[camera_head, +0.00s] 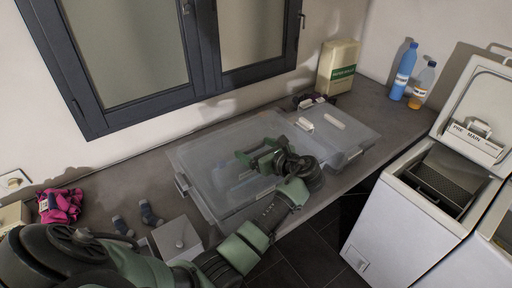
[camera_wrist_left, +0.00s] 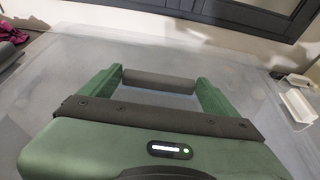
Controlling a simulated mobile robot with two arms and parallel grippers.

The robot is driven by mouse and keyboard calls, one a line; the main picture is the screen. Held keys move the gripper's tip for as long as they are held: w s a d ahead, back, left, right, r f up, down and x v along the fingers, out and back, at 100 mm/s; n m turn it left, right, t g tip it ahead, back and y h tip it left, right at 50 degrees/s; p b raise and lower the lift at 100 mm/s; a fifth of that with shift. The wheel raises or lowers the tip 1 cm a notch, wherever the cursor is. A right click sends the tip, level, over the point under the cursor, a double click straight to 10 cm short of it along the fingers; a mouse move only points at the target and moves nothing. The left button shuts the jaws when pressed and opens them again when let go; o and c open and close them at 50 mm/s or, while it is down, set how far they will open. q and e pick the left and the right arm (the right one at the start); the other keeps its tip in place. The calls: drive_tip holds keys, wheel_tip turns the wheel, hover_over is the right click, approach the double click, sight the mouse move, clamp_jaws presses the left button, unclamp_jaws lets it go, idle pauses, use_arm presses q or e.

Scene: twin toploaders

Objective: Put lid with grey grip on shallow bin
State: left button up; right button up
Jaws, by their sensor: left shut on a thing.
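My left gripper (camera_head: 258,157) is over the middle of the counter, above the larger clear bin (camera_head: 208,198). In the left wrist view its two green fingers (camera_wrist_left: 158,85) are closed on a grey bar, the grey grip (camera_wrist_left: 160,82). The translucent lid with the grey grip (camera_wrist_left: 62,110) spreads out flat below the fingers. In the head view the lid overlaps the bin's outline, and I cannot tell whether it rests on the rim or hangs just above. My wrist hides part of lid and bin. The bin's depth is hard to judge. My right gripper is out of view.
A second clear box (camera_head: 352,141) with white grips (camera_head: 335,121) adjoins on the right. A pale carton (camera_head: 338,67) and bottles (camera_head: 403,70) stand behind. A white box (camera_head: 177,238), socks (camera_head: 150,213) and pink cloth (camera_head: 61,205) lie left. A toploader (camera_head: 425,220) stands right.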

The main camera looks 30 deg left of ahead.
use_arm(q)
drive_tip(key=shift+f, duration=0.95)
drive_tip(key=o, duration=1.5)
drive_tip(key=shift+o, duration=0.2)
drive_tip(key=shift+d, duration=0.1)
drive_tip(key=shift+s+d, duration=0.15)
drive_tip(key=shift+d, duration=0.05)
drive_tip(key=b+v, duration=0.2)
drive_tip(key=v, duration=0.4)
drive_tip(key=shift+d, duration=0.25)
drive_tip(key=shift+s+d+r+b, duration=0.2)
drive_tip(key=shift+d+r+b, duration=0.1)
